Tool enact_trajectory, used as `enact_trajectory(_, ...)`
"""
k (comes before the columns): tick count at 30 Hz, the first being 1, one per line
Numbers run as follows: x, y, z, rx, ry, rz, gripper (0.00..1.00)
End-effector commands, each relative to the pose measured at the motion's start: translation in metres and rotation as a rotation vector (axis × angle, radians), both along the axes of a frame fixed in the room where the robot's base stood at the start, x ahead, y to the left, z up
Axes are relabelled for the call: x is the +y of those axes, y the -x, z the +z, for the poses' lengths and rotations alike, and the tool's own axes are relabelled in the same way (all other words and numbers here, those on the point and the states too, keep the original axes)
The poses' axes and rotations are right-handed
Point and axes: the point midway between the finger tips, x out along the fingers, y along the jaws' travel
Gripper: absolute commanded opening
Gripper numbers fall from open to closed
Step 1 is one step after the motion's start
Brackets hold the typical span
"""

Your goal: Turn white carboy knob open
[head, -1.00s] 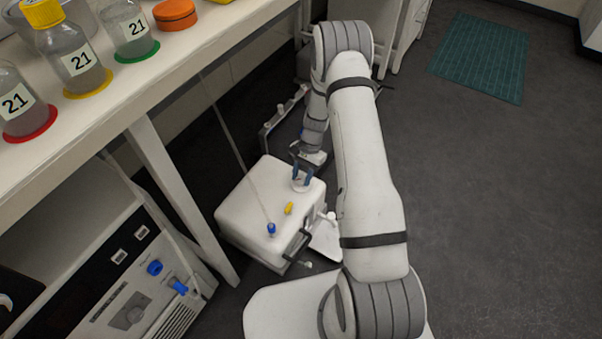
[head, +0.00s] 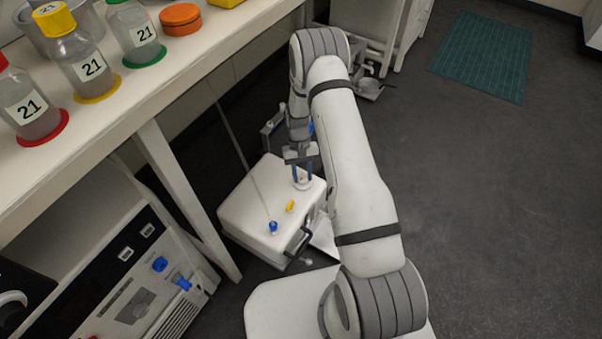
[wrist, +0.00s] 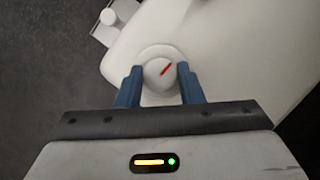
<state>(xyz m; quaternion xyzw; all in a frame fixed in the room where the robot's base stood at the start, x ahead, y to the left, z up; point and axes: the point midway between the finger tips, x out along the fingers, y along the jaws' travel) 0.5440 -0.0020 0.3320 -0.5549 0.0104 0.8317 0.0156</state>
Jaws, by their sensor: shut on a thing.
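The white carboy (head: 258,205) stands on the floor beside the bench. My gripper (head: 302,184) reaches down onto the knob from above. In the wrist view, the two blue fingers of my gripper (wrist: 159,80) sit on either side of the knob and are shut on it. In the head view the knob is partly hidden by the fingers.
A blue fitting (head: 273,227) with a thin line, a yellow cap (head: 290,206) and a dark handle (head: 298,243) are also on the carboy. The bench (head: 150,95) with several labelled bottles stands left. Open floor lies right, with a green mat (head: 482,62).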

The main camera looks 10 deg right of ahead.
Motion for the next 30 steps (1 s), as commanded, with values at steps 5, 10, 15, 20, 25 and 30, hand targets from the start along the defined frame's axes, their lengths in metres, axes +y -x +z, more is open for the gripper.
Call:
enact_trajectory(5, -0.0003, -0.0024, 0.0007, -0.007, 0.001, 0.040, 0.11)
enact_trajectory(10, -0.0003, -0.0024, 0.0006, -0.007, 0.001, 0.053, 0.11)
enact_trajectory(15, -0.0003, -0.0024, 0.0006, -0.007, 0.001, 0.053, 0.11)
enact_trajectory(20, -0.0004, -0.0023, 0.0007, -0.007, 0.001, 0.053, 0.35)
enact_trajectory(25, -0.0002, -0.0016, 0.0005, -0.005, 0.000, 0.052, 0.48)
enact_trajectory(30, 0.0001, -0.0009, 0.0003, -0.003, 0.000, 0.052, 0.56)
